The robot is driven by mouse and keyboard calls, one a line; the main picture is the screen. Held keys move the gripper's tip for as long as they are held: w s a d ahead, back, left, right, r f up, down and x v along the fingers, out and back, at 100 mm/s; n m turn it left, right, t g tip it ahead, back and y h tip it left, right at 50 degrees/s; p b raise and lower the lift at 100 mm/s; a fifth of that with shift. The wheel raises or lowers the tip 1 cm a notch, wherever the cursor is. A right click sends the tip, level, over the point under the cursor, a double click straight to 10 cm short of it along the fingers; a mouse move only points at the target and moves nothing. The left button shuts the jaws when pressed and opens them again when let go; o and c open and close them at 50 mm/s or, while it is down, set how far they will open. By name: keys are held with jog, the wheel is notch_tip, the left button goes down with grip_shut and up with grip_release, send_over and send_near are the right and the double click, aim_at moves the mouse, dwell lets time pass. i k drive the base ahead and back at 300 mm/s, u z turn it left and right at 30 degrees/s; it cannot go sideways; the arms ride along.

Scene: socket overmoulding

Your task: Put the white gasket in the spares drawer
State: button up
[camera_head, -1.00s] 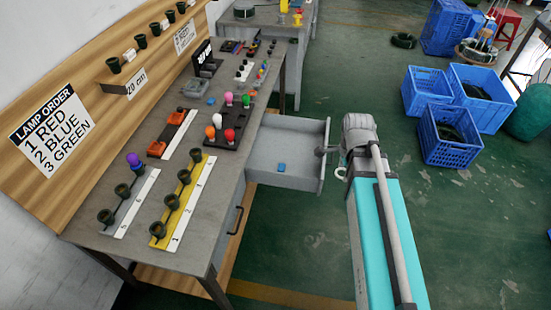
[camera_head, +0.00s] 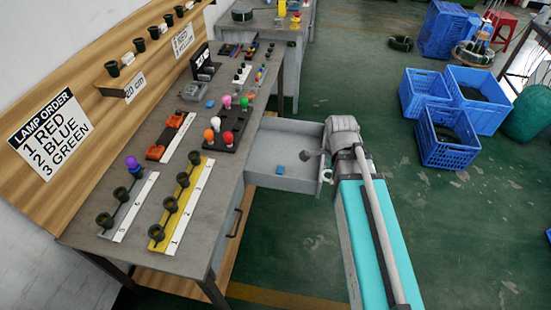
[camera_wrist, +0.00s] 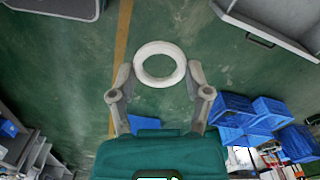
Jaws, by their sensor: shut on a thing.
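The white gasket is a plain ring (camera_wrist: 160,83) between my fingertips in the wrist view. My gripper (camera_wrist: 160,69) is shut on it, one finger at each side, with the ring's hole facing the camera. In the head view, a small part of the white gasket (camera_head: 327,176) shows beside the drawer's right end, below my grey wrist; most of my gripper is hidden there. The open grey drawer (camera_head: 300,182) sticks out from the bench's right side. A small blue piece (camera_head: 280,169) lies inside it. I cannot tell whether the gasket is over the drawer's rim or just outside it.
The bench (camera_head: 190,256) carries lamp holders, coloured lamps and a yellow strip (camera_head: 184,204). A closed drawer or door with a handle (camera_head: 235,222) is below the open drawer. Blue crates (camera_head: 447,150) stand on the floor at the right. The green floor between is clear.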

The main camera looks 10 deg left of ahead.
aim_at(288, 153)
jog(key=u, duration=0.4)
jog(key=i, duration=1)
jog(key=u, duration=0.05)
